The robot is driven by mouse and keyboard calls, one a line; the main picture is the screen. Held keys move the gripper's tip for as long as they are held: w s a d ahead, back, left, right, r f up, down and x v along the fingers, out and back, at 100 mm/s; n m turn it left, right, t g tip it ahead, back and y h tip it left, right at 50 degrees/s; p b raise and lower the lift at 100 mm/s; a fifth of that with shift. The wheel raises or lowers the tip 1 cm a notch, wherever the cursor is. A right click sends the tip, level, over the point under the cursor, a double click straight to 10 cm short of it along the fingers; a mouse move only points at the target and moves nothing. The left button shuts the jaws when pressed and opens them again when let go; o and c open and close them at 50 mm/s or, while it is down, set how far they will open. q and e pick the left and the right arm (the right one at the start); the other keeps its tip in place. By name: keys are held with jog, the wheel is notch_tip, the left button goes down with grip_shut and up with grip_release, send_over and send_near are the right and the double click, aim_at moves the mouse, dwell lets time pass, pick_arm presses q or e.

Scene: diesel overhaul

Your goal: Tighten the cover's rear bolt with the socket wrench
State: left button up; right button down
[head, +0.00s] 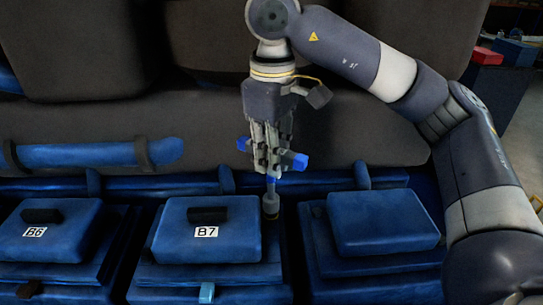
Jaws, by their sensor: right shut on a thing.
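My right gripper (268,166) hangs pointing down and is shut on the socket wrench. The wrench's blue crossbar (297,160) sticks out on both sides of the fingers. Its shaft runs straight down to a dark socket (270,206) beside the rear right edge of the blue cover labelled B7 (190,246). The socket hides whatever bolt is under it, so I cannot tell how it seats. A small light blue piece (207,292) shows at the cover's front edge. My left gripper is not in view.
A blue cover labelled 86 or B6 (44,246) sits at left, and an unlabelled blue cover (382,222) at right. A blue pipe (95,154) runs along the dark engine wall (230,107) behind. A red box (486,56) stands far right.

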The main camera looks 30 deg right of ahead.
jog(key=shift+n, duration=0.3)
